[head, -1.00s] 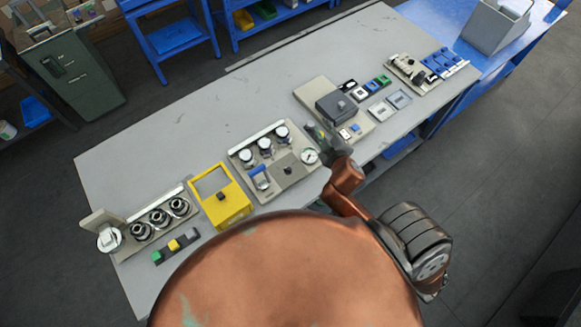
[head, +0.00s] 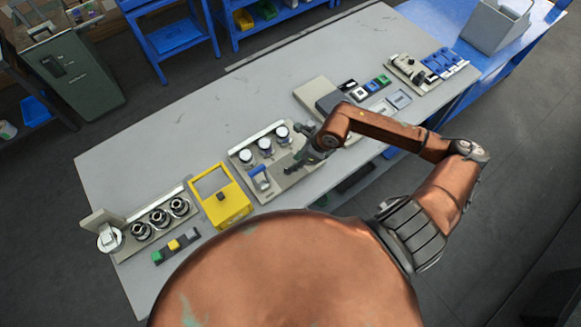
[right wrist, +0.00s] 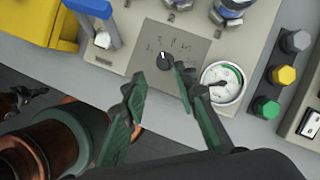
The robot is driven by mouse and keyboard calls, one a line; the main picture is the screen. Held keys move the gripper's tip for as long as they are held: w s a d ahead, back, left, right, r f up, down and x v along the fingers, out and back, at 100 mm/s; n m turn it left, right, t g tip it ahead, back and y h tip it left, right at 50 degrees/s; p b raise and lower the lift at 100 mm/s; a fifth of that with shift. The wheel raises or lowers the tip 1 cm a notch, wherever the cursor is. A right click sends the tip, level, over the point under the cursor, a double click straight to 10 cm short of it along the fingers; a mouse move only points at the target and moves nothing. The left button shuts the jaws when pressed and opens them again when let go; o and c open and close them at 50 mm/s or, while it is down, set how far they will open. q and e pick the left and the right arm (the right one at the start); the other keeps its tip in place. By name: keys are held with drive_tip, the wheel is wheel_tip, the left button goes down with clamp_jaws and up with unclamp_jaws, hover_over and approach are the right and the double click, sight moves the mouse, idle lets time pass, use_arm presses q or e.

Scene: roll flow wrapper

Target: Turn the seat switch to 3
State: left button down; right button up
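The seat switch is a small round black knob (right wrist: 164,61) on a grey plate (right wrist: 160,42) with small marks around it in the right wrist view. Its white pointer line points up and slightly left; the marks are too small to read surely. My right gripper (right wrist: 157,82) is open and empty, its green-and-black fingers just below and on either side of the knob, with the right fingertip close to it. In the head view my right gripper (head: 297,166) is over the panel (head: 283,188) and hides the knob. My left gripper is not in view.
A round gauge (right wrist: 223,84) sits right of the knob, beside the right finger. A blue lever (right wrist: 95,12) stands to the left and regulators (right wrist: 228,10) above. Green, yellow and grey buttons (right wrist: 283,74) are further right. A yellow box (head: 222,201) stands left of the panel.

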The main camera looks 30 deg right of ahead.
sight(288, 170)
drive_tip(key=shift+d+x, duration=0.2)
drive_tip(key=shift+x, duration=1.7)
drive_tip(key=shift+d+x, duration=0.2)
drive_tip(key=shift+x, duration=1.75)
drive_tip(key=shift+f, duration=0.15)
drive_tip(key=shift+c, duration=0.7)
clamp_jaws()
